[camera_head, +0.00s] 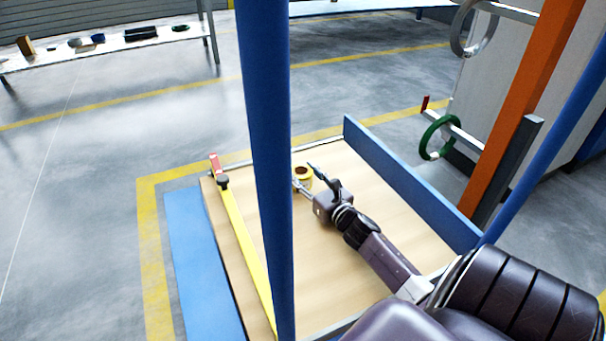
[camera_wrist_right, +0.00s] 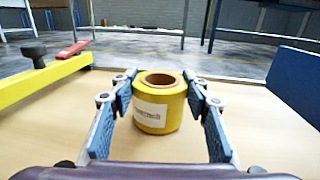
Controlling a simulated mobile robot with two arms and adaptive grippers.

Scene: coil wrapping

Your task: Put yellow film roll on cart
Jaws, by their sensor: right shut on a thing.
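The yellow film roll (camera_head: 303,173) stands upright at the far part of the cart's wooden top (camera_head: 370,215). In the right wrist view the roll (camera_wrist_right: 158,115) shows a white label and a brown core, with its base at the wooden surface. My right gripper (camera_head: 304,178) reaches in from the lower right. Its two blue-padded fingers (camera_wrist_right: 160,98) are closed on either side of the roll. Whether the roll's base touches the board is hard to tell. My left gripper is not in view.
A yellow bar with a red handle (camera_head: 232,225) lies along the cart's left side. A blue side board (camera_head: 405,185) edges the right. A blue post (camera_head: 265,150) crosses the view. Green (camera_head: 437,138) and grey rings hang at right. A table (camera_head: 100,45) with small items stands far left.

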